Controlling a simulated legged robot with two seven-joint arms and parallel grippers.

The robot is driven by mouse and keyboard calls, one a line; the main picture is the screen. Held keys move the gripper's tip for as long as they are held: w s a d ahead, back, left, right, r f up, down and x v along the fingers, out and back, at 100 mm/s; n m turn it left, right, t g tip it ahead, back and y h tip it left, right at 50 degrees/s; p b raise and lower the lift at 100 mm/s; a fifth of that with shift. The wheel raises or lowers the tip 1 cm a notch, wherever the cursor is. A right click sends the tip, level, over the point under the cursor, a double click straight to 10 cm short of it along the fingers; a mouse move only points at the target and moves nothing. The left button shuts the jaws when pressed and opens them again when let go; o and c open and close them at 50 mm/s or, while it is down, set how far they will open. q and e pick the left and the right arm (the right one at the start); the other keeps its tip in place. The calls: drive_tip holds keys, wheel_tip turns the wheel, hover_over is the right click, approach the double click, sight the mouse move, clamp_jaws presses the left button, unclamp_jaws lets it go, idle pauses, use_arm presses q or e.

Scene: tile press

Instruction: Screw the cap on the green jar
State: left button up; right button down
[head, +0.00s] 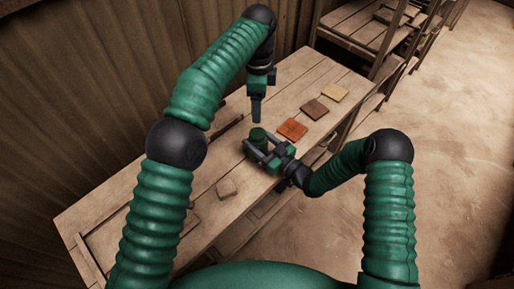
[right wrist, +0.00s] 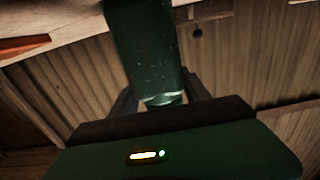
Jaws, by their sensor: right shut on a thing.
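The green jar (head: 258,136) stands upright at the middle of the workbench. My right gripper (head: 262,153) comes in from the right and is shut on the jar, one finger on each side. The jar's green body (right wrist: 146,50) fills the upper middle of the right wrist view, with a pale, glassy end (right wrist: 163,100) close to the gripper's palm. My left gripper (head: 256,112) points straight down just above the jar, apart from it. Its fingers show as one narrow grey bar, so its opening is unclear. I cannot make out a separate cap.
A wooden block (head: 228,188) lies nearer me. Wooden shelving (head: 362,28) stands at the back right.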

drive_tip(key=shift+c, duration=2.2)
unclamp_jaws()
drive_tip(key=shift+d, duration=0.1)
drive_tip(key=b+v, duration=0.1)
drive_tip(key=v, duration=1.5)
drive_tip(key=shift+s+d, duration=0.3)
drive_tip(key=shift+w, duration=0.1)
